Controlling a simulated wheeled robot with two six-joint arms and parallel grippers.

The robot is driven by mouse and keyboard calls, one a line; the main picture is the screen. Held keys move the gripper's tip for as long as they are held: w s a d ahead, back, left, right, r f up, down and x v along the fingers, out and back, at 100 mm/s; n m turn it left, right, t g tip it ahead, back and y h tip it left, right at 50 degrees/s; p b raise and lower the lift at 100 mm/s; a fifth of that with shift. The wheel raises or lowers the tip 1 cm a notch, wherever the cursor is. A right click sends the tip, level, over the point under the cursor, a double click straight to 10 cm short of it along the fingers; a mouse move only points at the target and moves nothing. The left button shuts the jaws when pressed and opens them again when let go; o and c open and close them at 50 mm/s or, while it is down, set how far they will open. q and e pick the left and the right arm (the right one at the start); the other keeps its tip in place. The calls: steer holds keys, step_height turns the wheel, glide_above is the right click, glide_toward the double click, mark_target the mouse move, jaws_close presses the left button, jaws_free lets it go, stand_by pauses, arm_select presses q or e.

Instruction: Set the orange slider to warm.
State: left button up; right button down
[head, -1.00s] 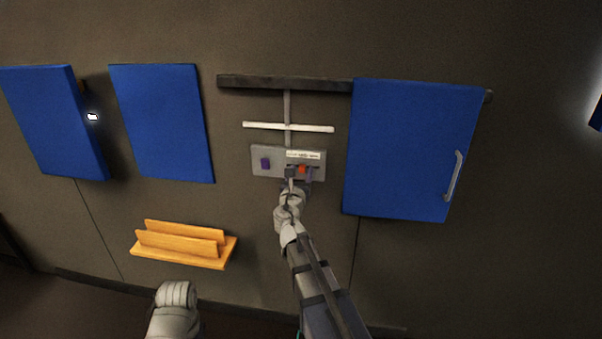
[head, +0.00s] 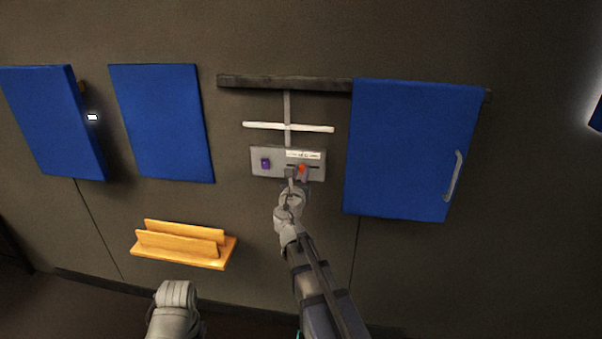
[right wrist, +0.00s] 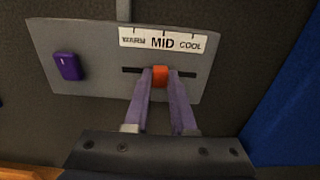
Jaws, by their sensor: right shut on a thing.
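The orange slider (right wrist: 160,76) sits in a dark horizontal slot on a grey panel (right wrist: 95,42). It stands under MID on the white WARM–MID–COOL label (right wrist: 162,41), with WARM to the left and COOL to the right. The slider also shows in the head view (head: 302,168). My right gripper (right wrist: 160,80) is shut on the slider, one purple finger on each side. My left gripper is not in view; only a rounded grey part of that arm shows at the bottom of the head view.
A purple switch (right wrist: 68,66) is on the panel left of the slot. A white bar (head: 288,127) is above the panel. A blue door (head: 410,150) with a handle is to the right, and an orange rack (head: 183,246) is lower left.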

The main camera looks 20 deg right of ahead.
stand_by(0.7)
steer(key=w+a, duration=0.2)
steer(key=a, duration=0.1)
steer(key=shift+w+a, duration=0.15)
steer(key=c, duration=0.7)
jaws_free()
glide_toward(291, 165)
steer(key=shift+v, duration=0.85)
steer(key=shift+a, duration=0.1)
